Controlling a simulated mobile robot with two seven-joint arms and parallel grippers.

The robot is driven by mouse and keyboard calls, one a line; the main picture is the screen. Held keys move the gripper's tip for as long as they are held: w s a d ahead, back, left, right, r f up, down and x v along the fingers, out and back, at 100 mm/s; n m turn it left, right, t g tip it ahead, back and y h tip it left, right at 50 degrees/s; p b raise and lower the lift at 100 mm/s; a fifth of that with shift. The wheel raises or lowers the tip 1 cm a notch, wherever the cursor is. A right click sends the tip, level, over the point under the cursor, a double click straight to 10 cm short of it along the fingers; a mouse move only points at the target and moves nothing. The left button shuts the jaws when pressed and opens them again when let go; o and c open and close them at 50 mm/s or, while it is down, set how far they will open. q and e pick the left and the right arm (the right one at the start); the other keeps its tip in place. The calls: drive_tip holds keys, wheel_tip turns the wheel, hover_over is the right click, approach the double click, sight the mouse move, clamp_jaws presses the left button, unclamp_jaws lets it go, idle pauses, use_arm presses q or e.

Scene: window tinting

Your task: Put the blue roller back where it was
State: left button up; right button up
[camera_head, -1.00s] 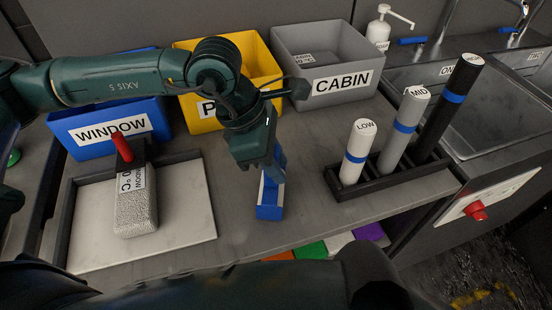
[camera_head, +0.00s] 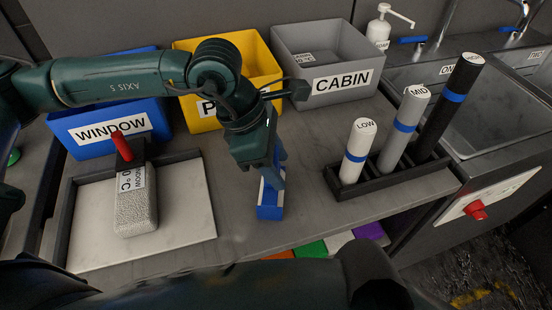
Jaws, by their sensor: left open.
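My left gripper (camera_head: 273,176) points down from above, open, at a small blue trough-like piece (camera_head: 270,212) on the grey counter. The fingers overlap the rear of this piece; I cannot tell whether they touch it. No separate blue roller shows clearly; the gripper hides part of the piece. A black rack (camera_head: 400,178) at right holds three upright, leaning rolls with blue bands: the white LOW roll (camera_head: 357,150), the grey MID roll (camera_head: 404,130) and the black roll (camera_head: 450,108). My right gripper is out of view.
A pale tray (camera_head: 180,225) at left bears a fuzzy block (camera_head: 135,210) with a red handle. Behind stand the blue WINDOW bin (camera_head: 75,145), a yellow bin (camera_head: 258,55) and the grey CABIN bin (camera_head: 345,92). Counter between trough and rack is clear.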

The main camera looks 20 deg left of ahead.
use_arm(q)
drive_tip(key=v, duration=1.2)
drive_tip(key=shift+b, duration=0.45)
drive_tip(key=shift+s, duration=0.15)
